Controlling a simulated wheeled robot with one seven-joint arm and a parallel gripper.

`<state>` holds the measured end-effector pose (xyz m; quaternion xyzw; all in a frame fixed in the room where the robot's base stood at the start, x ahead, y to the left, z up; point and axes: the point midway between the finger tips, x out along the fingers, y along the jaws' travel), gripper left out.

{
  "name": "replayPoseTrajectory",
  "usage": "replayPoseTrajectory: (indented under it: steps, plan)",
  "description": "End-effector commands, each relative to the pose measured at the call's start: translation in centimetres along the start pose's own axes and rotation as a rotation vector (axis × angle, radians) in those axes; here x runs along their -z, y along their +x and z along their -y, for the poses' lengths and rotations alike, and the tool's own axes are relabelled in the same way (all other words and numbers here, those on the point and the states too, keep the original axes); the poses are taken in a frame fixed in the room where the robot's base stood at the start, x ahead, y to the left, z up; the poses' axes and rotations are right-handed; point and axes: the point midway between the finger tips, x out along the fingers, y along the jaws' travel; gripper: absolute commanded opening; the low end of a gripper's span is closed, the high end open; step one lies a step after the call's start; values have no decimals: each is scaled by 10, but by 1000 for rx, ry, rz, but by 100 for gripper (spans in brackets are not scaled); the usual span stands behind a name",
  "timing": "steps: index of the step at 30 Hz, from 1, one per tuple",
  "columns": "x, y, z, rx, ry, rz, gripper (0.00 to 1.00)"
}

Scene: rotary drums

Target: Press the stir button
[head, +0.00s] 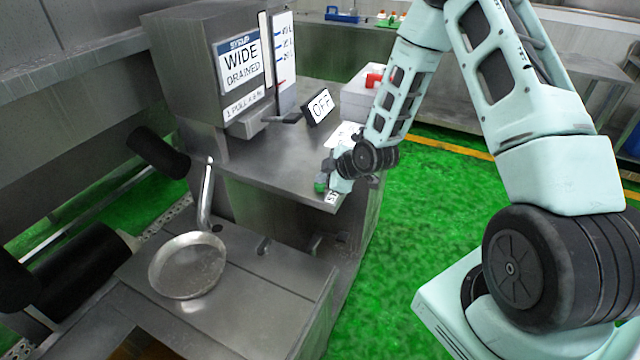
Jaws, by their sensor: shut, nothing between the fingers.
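A small green button (320,187) shows at the front right corner of the steel counter (280,165). A white label (332,198), mostly too small to read, is on the edge just below it. My gripper (328,180) is shut and empty, right at the button, with its tip partly covering it. I cannot tell whether the tip touches the button or how far the button is pressed.
A steel machine (190,70) marked "WIDE DRAINED" stands at the back of the counter. An "OFF" sign (320,104) and a white box with a red part (362,95) are near my arm. A round pan (188,265) lies at lower left. Green floor is open at right.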

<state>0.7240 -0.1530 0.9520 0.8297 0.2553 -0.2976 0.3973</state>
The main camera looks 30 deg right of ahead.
Motion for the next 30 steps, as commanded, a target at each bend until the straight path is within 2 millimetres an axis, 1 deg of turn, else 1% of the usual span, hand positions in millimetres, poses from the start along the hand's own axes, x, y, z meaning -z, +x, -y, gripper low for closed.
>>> replayPoseTrajectory:
  steps: [22,30]
  plan:
    - [-3,4,3,1,1,1,0]
    - [3,-4,-3,-1,0,0,0]
